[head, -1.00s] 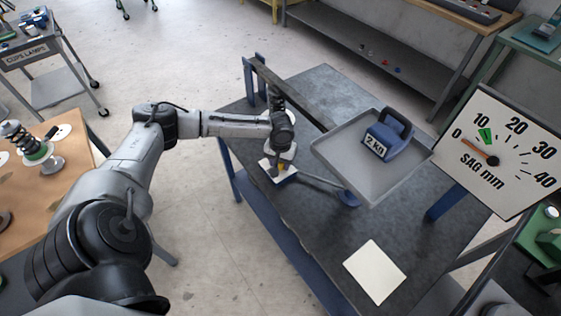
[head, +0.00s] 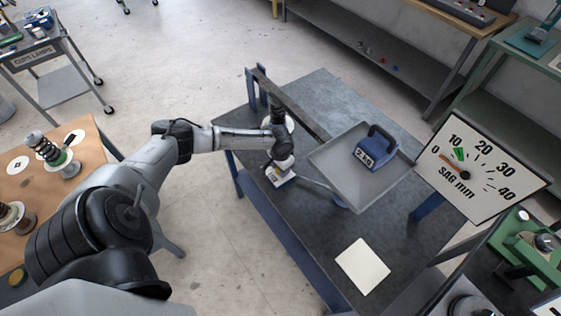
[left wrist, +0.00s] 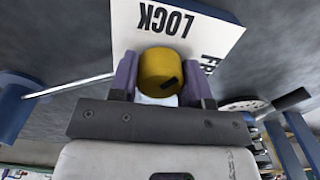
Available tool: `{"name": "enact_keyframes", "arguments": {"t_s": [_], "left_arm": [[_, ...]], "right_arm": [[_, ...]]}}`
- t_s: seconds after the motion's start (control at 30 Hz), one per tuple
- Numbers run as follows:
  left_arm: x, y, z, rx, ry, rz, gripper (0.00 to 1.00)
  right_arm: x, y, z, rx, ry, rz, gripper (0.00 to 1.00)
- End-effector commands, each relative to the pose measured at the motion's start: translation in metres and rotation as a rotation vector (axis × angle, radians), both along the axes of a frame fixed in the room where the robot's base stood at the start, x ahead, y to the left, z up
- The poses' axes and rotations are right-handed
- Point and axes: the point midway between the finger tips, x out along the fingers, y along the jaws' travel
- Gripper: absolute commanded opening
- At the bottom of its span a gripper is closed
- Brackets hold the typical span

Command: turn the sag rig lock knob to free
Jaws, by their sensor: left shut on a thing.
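The sag rig lock knob (left wrist: 160,68) is yellow with a short dark mark near its lower right edge in the left wrist view. It sits against a white plate (left wrist: 215,32) printed "LOCK", with a partly cut-off "FR" label to the right. My left gripper (left wrist: 164,84) is shut on the knob, one purple finger on each side. In the head view my left gripper (head: 280,172) is down at the small white plate on the rig bench (head: 318,225), and mostly hides the knob. My right gripper is not in view.
A grey tray (head: 335,172) on the rig's beam (head: 290,104) carries a blue 2 kg weight (head: 376,149), close right of my gripper. The sag dial (head: 490,190) has its needle near the low end. A blank pale sheet (head: 362,266) lies on the bench's front.

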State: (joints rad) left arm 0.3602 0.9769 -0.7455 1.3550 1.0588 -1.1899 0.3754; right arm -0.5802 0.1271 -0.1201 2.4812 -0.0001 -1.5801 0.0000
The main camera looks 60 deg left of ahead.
Motion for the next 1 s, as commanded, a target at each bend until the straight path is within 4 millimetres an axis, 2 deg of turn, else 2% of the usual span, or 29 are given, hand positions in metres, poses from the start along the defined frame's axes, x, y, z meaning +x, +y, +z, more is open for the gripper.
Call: {"name": "enact_keyframes", "arguments": {"t_s": [0.03, 0.4, 1.0], "left_arm": [[0.000, -0.001, 0.005, -0.002, 0.000, -0.044, 0.20], [0.001, -0.001, 0.003, -0.002, -0.001, -0.395, 0.20], [0.001, -0.001, 0.001, -0.001, -0.004, -0.890, 0.20]], "right_arm": [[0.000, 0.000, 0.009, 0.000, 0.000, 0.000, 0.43], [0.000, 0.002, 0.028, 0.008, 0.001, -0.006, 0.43], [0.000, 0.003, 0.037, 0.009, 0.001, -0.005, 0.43]]}}
